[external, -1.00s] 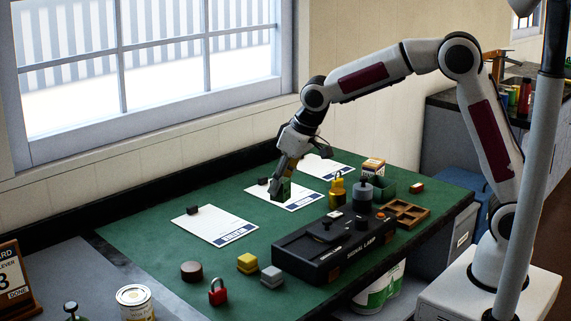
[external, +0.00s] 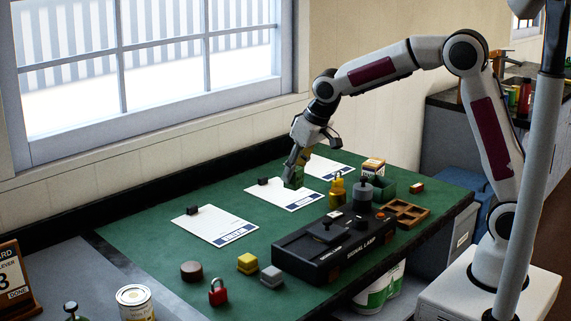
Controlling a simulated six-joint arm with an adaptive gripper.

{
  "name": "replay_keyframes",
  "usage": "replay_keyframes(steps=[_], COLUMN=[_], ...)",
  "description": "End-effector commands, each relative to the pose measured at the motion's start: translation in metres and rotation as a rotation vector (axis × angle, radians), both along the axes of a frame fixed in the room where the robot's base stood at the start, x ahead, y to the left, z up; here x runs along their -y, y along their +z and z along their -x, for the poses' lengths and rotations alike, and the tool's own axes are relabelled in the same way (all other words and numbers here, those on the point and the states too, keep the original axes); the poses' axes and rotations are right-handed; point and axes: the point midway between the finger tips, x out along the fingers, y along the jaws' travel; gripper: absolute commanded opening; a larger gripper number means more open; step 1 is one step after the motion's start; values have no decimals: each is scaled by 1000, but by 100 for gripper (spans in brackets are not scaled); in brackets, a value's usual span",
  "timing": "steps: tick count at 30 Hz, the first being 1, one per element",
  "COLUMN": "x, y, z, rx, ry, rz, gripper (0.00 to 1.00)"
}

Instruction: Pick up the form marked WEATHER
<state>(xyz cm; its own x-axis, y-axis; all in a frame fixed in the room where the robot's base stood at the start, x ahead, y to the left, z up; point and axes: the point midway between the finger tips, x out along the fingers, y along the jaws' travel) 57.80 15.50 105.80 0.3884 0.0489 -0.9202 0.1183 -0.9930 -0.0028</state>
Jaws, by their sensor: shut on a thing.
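Three white forms lie flat on the green table top, each with a blue band: the left form (external: 213,224), the middle form (external: 270,191) and the right form (external: 322,167). The print on them is too small to read, so I cannot tell which is marked WEATHER. Black clips sit at the far edges of the left and middle forms. My gripper (external: 293,182) points down over the right part of the middle form. Whether the block touches the form is unclear.
A red padlock (external: 218,292) and small blocks stand front left.

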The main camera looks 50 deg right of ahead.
Motion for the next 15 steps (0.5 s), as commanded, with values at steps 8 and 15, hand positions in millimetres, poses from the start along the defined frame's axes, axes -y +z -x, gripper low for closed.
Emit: replay_keyframes(steps=[8,15], x=[65,86], y=[2,-5], z=[4,13], rx=[-1,-10], ry=[-102,-126], rz=[0,2], gripper=[10,10])
